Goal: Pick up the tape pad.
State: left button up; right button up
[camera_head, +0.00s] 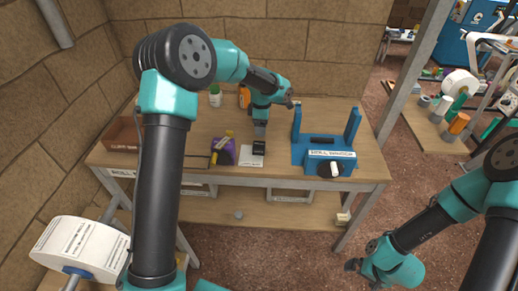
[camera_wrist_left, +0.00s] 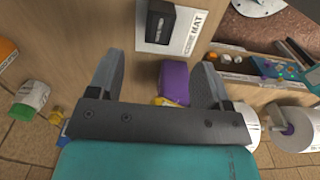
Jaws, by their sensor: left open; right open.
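A small black block (camera_head: 259,147) sits on a white printed mat (camera_head: 251,161) on the workbench; both also show at the top of the left wrist view, the block (camera_wrist_left: 168,22) and the mat (camera_wrist_left: 190,40). A purple item with a yellow part (camera_head: 222,153) stands just left of the mat. I cannot tell for certain which of these is the tape pad. My left gripper (camera_head: 260,130) is open and empty, above the bench just behind the black block. Its spread fingers show in the left wrist view (camera_wrist_left: 160,70). My right gripper (camera_head: 363,270) is open, low in front of the bench.
A blue stand (camera_head: 322,155) with two uprights is at the bench's right. A brown tray (camera_head: 122,133) is at its left end. Green-white (camera_head: 215,96) and orange (camera_head: 244,96) bottles stand at the back. A large paper roll (camera_head: 80,248) is at lower left.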

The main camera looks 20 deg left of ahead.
aim_at(260, 144)
pick_arm(q)
notch_tip(260, 144, down, 7)
jog(key=shift+f, duration=0.15)
dwell(0.4)
jog(key=shift+s+a+f, duration=0.1)
jog(key=shift+a+f, duration=0.05)
jog(key=shift+f, duration=2.45)
jog(key=c, duration=1)
